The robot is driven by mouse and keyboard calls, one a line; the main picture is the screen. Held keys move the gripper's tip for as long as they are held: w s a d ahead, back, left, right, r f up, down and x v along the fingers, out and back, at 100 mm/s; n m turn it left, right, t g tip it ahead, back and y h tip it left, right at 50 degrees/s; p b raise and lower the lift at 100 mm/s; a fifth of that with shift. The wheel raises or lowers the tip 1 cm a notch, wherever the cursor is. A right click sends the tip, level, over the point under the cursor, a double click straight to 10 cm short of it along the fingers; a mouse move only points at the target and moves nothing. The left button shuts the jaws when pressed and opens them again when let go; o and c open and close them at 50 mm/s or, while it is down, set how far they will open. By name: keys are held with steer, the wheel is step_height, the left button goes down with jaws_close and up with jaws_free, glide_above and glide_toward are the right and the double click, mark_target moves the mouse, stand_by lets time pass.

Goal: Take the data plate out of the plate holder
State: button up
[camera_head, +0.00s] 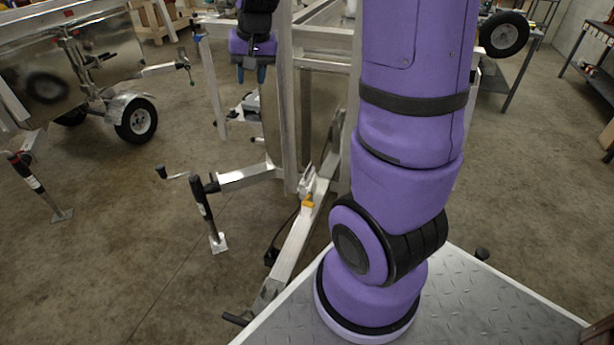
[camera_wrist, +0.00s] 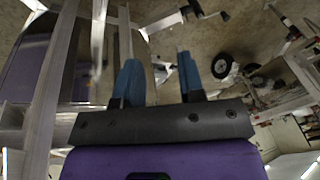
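My gripper (camera_head: 251,75) hangs at the upper middle of the head view, beside the upright aluminium posts of a trailer frame (camera_head: 285,110). Its two blue fingertips point down. In the wrist view my gripper (camera_wrist: 159,75) shows its blue fingers apart, with no object visible between them. Close by on the left of that view are a pale upright bar (camera_wrist: 52,85) and a large smooth panel (camera_wrist: 85,60). I cannot make out the data plate or the plate holder in either view.
A trailer tongue (camera_head: 290,250) with an orange-marked latch runs low in front of my base. A jack (camera_head: 208,215) with a black handle stands left of it. Another trailer with a wheel (camera_head: 138,120) is at the left. Open concrete floor (camera_head: 110,240) lies between.

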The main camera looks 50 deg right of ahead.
steer(key=w+d+f+m, duration=0.2)
steer(key=w+d+f, duration=0.2)
steer(key=d+f, duration=0.4)
steer(key=m+g, duration=0.3)
steer(key=m, duration=0.2)
glide_above(307, 170)
step_height(307, 170, down, 32)
steer(key=shift+r, duration=0.2)
steer(key=shift+w+d+f, duration=0.1)
steer(key=shift+d+f, duration=0.05)
steer(key=shift+f, duration=1.35)
steer(key=shift+w+d+f, duration=0.1)
steer(key=shift+d+f, duration=0.05)
steer(key=shift+f, duration=1.35)
steer(key=shift+c, duration=0.4)
jaws_close()
